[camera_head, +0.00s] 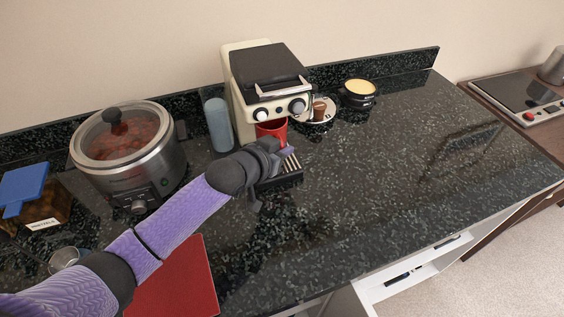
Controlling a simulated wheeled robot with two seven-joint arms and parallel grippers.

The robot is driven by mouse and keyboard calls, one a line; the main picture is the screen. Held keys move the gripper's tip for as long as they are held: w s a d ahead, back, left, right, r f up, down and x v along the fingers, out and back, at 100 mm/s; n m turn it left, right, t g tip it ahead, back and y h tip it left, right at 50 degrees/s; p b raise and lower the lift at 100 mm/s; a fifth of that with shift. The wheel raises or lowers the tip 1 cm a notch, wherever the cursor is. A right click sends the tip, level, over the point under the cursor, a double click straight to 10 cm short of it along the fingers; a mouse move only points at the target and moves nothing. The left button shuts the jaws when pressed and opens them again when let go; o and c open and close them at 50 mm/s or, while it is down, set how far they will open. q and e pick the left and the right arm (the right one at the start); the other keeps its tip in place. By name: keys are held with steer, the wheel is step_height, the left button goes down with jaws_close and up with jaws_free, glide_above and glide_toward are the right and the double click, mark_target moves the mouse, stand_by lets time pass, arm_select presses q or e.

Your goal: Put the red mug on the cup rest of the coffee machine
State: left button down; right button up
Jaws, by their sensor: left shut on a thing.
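The coffee machine (266,76), cream with a dark top, stands against the back wall. The red mug (273,129) is under its front, just below the knobs, and appears upright. Its lower part is hidden behind my gripper. The slatted cup rest (291,166) juts out at the machine's base, partly covered by my gripper. My left gripper (277,150) reaches in from the left and is shut on the red mug. I cannot tell whether the mug's bottom touches the cup rest. My right gripper is not in view.
A slow cooker (160,170) and a blue-grey cylinder (218,125) stand left of the machine. A plate with a brown item (319,110) and a dark bowl (359,92) are at its right. A red board (185,280) lies in front. The right counter (430,150) is clear.

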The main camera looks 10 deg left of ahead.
arm_select(q)
step_height(320, 180, down, 4)
steer(key=shift+r+b, duration=0.2)
steer(key=shift+b, duration=0.45)
steer(key=shift+r, duration=0.15)
steer(key=c, duration=1.1)
jaws_free()
steer(key=shift+f, duration=0.25)
steer(key=o, duration=0.4)
steer(key=shift+s+a+r+p, duration=0.1)
steer(key=shift+s+r+p, duration=0.15)
steer(key=shift+r+p, duration=0.15)
steer(key=p+v, duration=0.3)
steer(key=v, duration=0.8)
steer(key=shift+s+a, duration=0.1)
steer(key=shift+s, duration=0.05)
